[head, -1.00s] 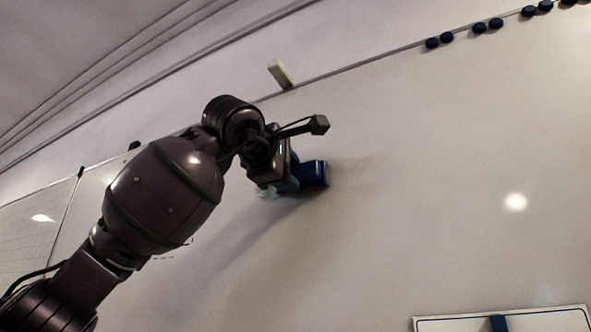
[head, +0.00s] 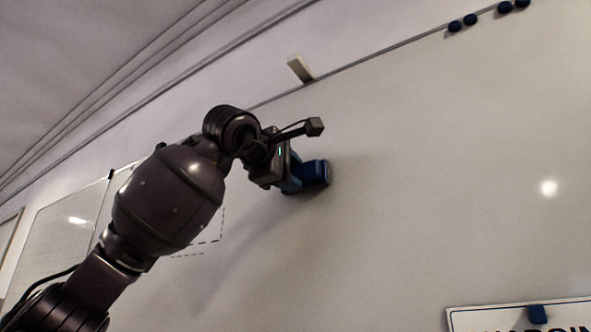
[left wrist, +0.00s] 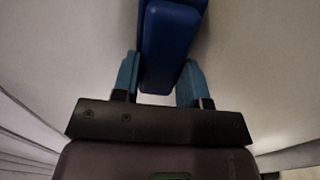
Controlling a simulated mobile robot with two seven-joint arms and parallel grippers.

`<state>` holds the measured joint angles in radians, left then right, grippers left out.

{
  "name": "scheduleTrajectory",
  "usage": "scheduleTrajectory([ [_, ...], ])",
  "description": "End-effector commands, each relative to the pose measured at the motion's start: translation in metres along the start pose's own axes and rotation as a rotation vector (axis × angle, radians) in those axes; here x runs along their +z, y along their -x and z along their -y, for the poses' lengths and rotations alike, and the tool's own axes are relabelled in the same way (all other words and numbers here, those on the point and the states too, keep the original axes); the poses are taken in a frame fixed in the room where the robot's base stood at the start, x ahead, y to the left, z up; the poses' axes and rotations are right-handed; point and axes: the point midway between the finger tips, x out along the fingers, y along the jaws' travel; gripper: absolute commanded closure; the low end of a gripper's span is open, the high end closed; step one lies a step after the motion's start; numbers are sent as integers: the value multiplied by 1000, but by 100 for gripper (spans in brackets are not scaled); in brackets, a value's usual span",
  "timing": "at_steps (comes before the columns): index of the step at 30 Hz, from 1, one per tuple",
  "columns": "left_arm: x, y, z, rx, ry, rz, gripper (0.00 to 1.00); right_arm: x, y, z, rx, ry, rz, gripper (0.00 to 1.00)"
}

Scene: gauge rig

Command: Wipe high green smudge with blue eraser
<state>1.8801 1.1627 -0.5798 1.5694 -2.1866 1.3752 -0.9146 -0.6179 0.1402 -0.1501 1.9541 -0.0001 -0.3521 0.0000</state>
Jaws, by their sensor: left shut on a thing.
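The blue eraser (head: 314,173) is at the whiteboard (head: 420,160), high on its left part, and appears to lie against the surface. My left gripper (head: 294,180) is shut on the eraser. In the left wrist view the eraser (left wrist: 168,45) sits between the two light blue fingers (left wrist: 160,82). No green smudge shows in the head view now; the board behind my gripper and arm is hidden. My right gripper is not in view.
Several dark round magnets (head: 470,20) line the board's top edge. A pale block (head: 299,68) sits above that edge. The board right of the eraser is clear.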

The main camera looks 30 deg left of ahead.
Motion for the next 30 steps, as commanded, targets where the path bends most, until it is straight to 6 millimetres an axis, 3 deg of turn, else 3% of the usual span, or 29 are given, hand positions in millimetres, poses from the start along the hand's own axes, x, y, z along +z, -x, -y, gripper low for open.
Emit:
scheduleTrajectory([
  [30, -57, 0, 0, -2, 2, -3, 79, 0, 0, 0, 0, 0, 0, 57],
])
